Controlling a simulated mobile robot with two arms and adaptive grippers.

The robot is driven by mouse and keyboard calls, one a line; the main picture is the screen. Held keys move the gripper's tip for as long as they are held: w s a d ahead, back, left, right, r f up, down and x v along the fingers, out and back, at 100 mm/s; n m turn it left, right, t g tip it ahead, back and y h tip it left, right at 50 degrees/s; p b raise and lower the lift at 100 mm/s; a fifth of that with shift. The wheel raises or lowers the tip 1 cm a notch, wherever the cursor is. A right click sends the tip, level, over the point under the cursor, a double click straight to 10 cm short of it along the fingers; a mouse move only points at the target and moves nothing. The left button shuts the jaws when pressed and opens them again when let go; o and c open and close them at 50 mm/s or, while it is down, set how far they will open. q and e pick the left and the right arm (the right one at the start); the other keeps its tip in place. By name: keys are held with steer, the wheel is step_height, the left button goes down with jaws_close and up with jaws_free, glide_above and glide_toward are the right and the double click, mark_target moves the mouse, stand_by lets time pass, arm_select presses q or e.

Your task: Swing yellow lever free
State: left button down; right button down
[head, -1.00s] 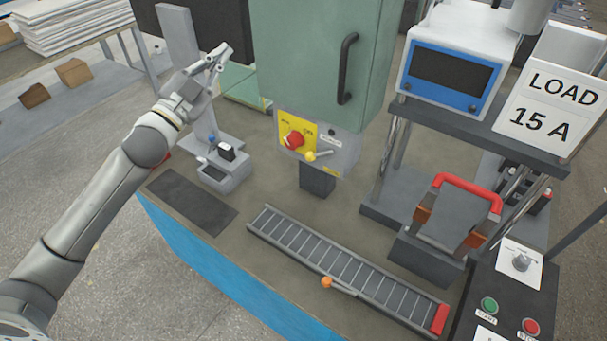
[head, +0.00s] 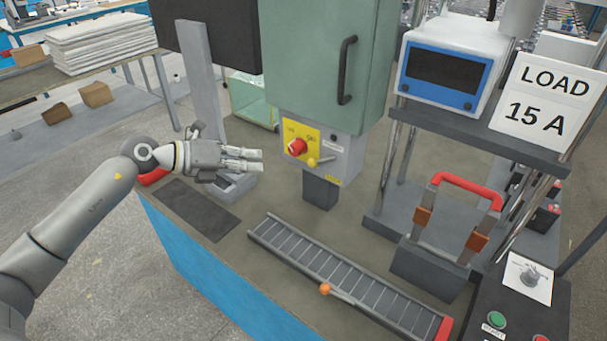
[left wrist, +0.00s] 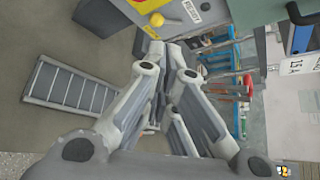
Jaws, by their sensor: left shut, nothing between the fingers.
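The yellow lever (head: 313,161) has a round yellow knob and a short pale arm pointing right. It sits low on the front of a grey switch box (head: 338,165) below the green cabinet, beside a red rotary knob (head: 297,147) on a yellow plate. In the left wrist view the yellow knob (left wrist: 157,19) is near the top. My left gripper (head: 258,160) is shut and empty, to the left of the lever and apart from it; its fingers point right. Its fingers (left wrist: 172,45) fill the middle of the left wrist view. My right gripper does not show.
A roller conveyor (head: 340,278) with an orange ball-ended lever (head: 325,289) lies in front. A red-handled block (head: 440,255) stands right of it. A tall grey post (head: 201,80) stands behind my left gripper. Bench top between gripper and conveyor is clear.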

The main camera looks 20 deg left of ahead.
arm_select(q)
steer(key=shift+a+f, duration=0.15)
steer(key=shift+f, duration=0.1)
steer(key=p, duration=0.4)
glide_toward(322, 161)
step_height(322, 161, down, 4)
steer(key=w+d, duration=0.2)
steer(key=w, duration=0.1)
steer(key=shift+s+f, duration=0.1)
steer(key=shift+f, duration=0.1)
steer(key=shift+b, duration=0.3)
steer(key=shift+f+b, duration=0.25)
steer(key=shift+b, duration=0.15)
